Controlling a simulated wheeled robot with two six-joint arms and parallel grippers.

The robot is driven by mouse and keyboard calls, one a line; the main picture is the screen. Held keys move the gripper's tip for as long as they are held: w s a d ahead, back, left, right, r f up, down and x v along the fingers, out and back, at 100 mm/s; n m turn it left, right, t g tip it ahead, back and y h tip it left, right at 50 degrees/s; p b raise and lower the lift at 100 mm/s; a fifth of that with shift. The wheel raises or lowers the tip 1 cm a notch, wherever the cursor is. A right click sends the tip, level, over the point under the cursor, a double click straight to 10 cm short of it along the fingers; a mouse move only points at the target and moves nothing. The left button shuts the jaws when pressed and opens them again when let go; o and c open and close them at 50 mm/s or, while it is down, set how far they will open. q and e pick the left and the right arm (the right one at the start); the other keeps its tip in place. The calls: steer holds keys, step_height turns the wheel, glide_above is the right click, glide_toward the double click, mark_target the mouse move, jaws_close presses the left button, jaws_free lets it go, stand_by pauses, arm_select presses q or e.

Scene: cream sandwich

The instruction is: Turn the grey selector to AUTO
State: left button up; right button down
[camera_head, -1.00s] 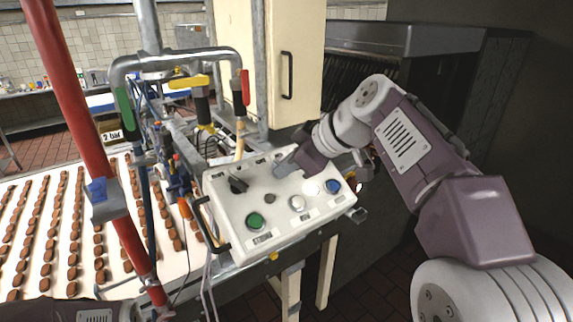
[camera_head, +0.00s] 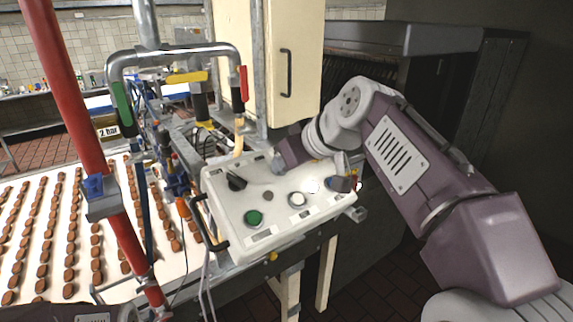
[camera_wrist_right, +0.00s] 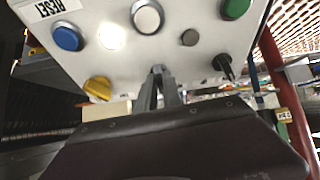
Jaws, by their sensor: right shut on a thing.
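The cream control panel (camera_head: 228,213) sits in the middle of the head view, with its face tilted up. My right gripper (camera_head: 279,166) is at the panel's upper edge. In the right wrist view its grey fingers (camera_wrist_right: 161,84) are closed together at the panel face, between a yellow knob (camera_wrist_right: 97,88) and a black selector (camera_wrist_right: 224,66). It is shut on what appears to be the grey selector, which the fingers mostly hide. Its pointing direction and the AUTO label cannot be read. My left gripper is out of view; only part of my left arm shows at the bottom left.
The panel also carries a green button (camera_head: 253,217), a white button (camera_head: 297,199), a small grey button (camera_wrist_right: 189,37) and a blue button (camera_wrist_right: 67,38). Pipes with a red handle (camera_head: 244,83) stand behind. A belt of biscuits (camera_head: 85,235) lies left.

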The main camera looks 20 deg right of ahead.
steer(key=m+h, duration=0.1)
steer(key=m, duration=0.2)
steer(key=shift+a+m, duration=0.15)
steer(key=shift+m, duration=0.15)
steer(key=shift+m+h+p, duration=0.5)
steer(key=shift+m+h, duration=0.1)
steer(key=shift+m, duration=1.3)
steer(key=c, duration=1.6)
jaws_free()
steer(key=shift+o, duration=0.5)
steer(key=shift+w, duration=0.35)
steer(key=a+v, duration=0.1)
steer(key=v, duration=0.8)
steer(key=shift+d, duration=0.4)
